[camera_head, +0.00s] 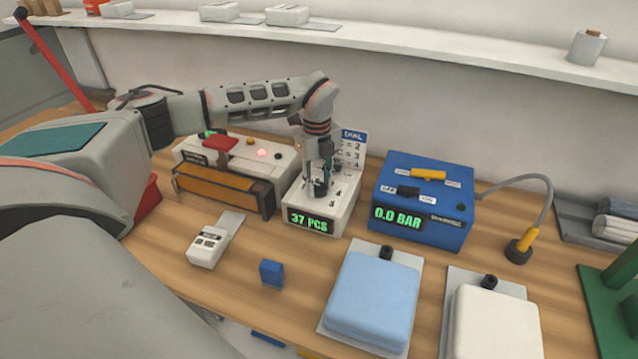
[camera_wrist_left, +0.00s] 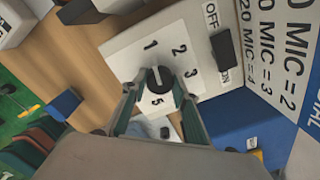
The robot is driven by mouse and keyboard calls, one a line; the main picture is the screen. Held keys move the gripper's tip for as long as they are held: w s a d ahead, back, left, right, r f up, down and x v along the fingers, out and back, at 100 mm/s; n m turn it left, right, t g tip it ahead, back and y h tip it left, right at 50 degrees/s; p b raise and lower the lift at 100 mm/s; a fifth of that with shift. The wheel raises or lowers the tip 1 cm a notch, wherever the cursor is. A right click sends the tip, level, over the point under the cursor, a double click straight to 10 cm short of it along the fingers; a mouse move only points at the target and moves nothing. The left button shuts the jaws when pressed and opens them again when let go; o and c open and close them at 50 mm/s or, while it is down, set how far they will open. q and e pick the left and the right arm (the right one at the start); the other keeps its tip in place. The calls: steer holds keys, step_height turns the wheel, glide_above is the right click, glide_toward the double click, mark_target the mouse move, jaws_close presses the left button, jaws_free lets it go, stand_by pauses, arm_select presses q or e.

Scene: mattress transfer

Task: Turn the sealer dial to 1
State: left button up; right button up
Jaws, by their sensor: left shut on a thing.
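The dial (camera_wrist_left: 160,86) is a round black knob with a white line, on the white box's numbered top face (camera_wrist_left: 125,50). In the wrist view the numbers 1, 2, 3 and 5 show around it; the line lies roughly along the direction between 1 and 5, and I cannot tell which end is its pointer. The white box (camera_head: 297,205) shows "37 PCS" in the head view. My left gripper (camera_head: 319,188) reaches down onto it from above. In the wrist view its fingers (camera_wrist_left: 158,103) are shut on the dial. My right gripper is out of view.
A white machine with an orange front bar (camera_head: 222,190) stands left of the box. A blue unit (camera_head: 425,205) reading "0.0 BAR" with an OFF/ON switch stands right. A white card (camera_wrist_left: 262,60) with MIC values rises behind the dial. Blue (camera_head: 375,295) and white (camera_head: 493,325) packs lie in front.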

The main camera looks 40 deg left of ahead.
mark_target(318, 186)
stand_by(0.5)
arm_select(q)
steer(key=o, duration=1.1)
step_height(318, 186, up, 12)
steer(key=shift+s, duration=0.15)
steer(key=shift+s, duration=0.1)
